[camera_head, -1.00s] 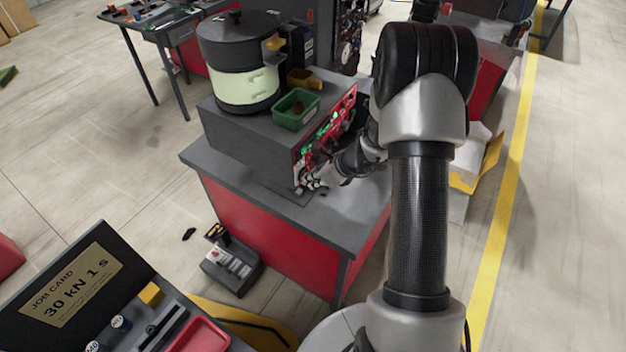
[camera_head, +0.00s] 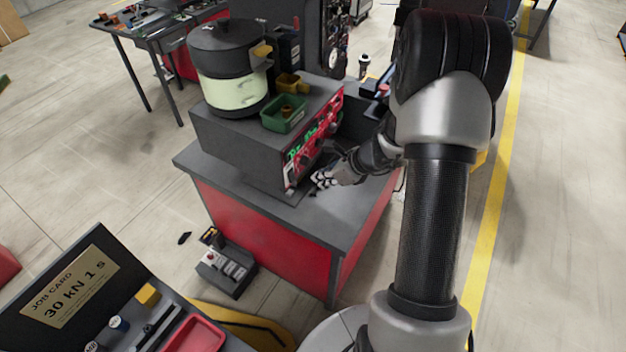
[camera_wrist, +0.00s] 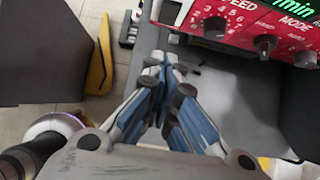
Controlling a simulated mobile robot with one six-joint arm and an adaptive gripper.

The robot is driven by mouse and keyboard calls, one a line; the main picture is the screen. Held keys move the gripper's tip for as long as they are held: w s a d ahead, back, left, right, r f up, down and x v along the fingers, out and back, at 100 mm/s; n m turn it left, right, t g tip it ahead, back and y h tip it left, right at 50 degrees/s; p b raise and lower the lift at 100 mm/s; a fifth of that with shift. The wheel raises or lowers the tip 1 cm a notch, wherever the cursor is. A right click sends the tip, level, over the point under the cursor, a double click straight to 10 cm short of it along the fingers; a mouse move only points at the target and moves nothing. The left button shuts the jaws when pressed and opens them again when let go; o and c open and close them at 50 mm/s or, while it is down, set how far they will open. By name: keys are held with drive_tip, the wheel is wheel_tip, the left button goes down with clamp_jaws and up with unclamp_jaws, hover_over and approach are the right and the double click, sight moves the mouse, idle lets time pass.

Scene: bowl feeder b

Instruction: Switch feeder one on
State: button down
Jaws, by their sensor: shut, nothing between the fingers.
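The feeder (camera_head: 250,140) is a grey box with a lidded drum (camera_head: 232,90) on top, standing on a red and grey bench. Its red control panel (camera_head: 318,135) faces right, with green lit displays. In the wrist view the panel (camera_wrist: 240,28) shows at the top, with a SPEED dial (camera_wrist: 215,27), a MODE knob (camera_wrist: 265,45) and part of another knob at the right edge. My gripper (camera_head: 322,180) is shut and empty, just in front of the panel's lower part. In the wrist view my gripper (camera_wrist: 163,62) points below the panel, apart from the knobs. The switch's state is unclear.
A green tray (camera_head: 284,113) and a yellow bin (camera_head: 291,84) sit on the feeder box. The bench top (camera_head: 270,205) is clear before the panel. A grey box with switches (camera_head: 226,272) lies on the floor. A job card (camera_head: 68,292) stands at lower left.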

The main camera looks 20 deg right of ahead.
drive_tip(key=p+v, duration=0.1)
drive_tip(key=v, duration=0.4)
drive_tip(key=shift+r, duration=0.2)
drive_tip(key=shift+s+d+f+b, duration=0.2)
drive_tip(key=shift+f+b, duration=0.4)
drive_tip(key=shift+b, duration=0.65)
